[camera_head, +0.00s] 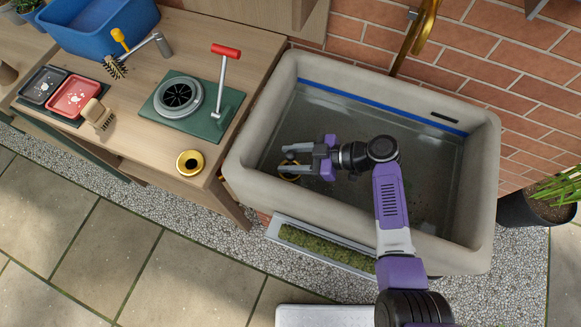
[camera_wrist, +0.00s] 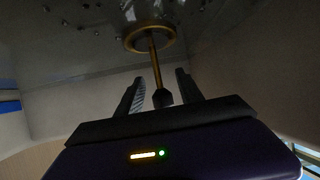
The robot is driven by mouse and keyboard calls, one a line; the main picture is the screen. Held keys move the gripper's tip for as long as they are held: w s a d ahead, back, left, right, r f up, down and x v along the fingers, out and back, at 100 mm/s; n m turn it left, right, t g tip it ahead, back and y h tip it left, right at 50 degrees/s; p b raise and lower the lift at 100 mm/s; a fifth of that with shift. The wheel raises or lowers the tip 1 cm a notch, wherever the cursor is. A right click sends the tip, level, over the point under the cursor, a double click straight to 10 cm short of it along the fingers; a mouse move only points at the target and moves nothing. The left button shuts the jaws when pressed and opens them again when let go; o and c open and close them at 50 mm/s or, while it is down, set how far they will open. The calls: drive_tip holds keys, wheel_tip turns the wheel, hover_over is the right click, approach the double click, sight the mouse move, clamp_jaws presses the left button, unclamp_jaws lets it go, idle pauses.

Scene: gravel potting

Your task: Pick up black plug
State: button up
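My gripper (camera_head: 285,161) is down inside the stone sink, toward its left end, with its two fingers spread. In the wrist view the fingers stand apart on either side of a small black knob-like end (camera_wrist: 162,97), which appears to be part of the black plug. A thin brass stem (camera_wrist: 155,60) runs from it to a round brass-rimmed fitting (camera_wrist: 148,38) at the sink floor. I see a gap between the fingers and the black end. In the head view the brass ring (camera_head: 290,178) shows just below the fingers, and the black part cannot be made out.
The stone sink (camera_head: 330,207) has thick walls around my arm, and its floor is dark and speckled. A wooden bench (camera_head: 215,165) stands left with a green-based press (camera_head: 190,115), a brass ring (camera_head: 190,162), brushes, trays and a blue tub (camera_head: 100,28). A brass pipe (camera_head: 415,40) rises behind.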

clamp_jaws()
idle(1.2)
